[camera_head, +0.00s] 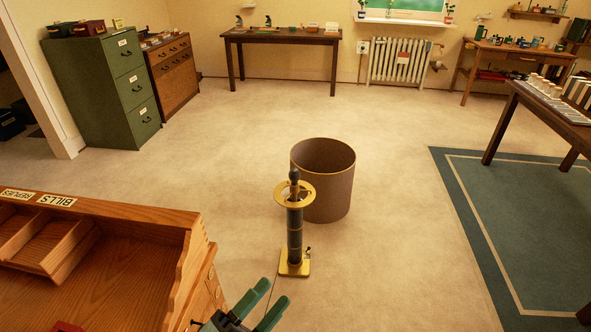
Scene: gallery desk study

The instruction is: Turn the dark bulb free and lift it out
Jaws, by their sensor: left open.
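A slim lamp (295,236) with a dark column, a brass ring and a square brass base stands upright near the middle of the view. The dark bulb (294,175) sits at its top, rising through the ring (279,194). The lower end of the bulb is hard to make out. My left gripper (277,291) is at the bottom edge, below and slightly left of the lamp base in the picture. Its two green fingers are apart, with nothing seen between them. It is well away from the bulb. My right gripper is not in view.
A brown round bin (330,190) is just behind the lamp. A wooden desk (130,262) with compartments fills the lower left. A thin cord (281,285) runs down from the lamp base. The floor right of the lamp is clear up to a teal rug (465,210).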

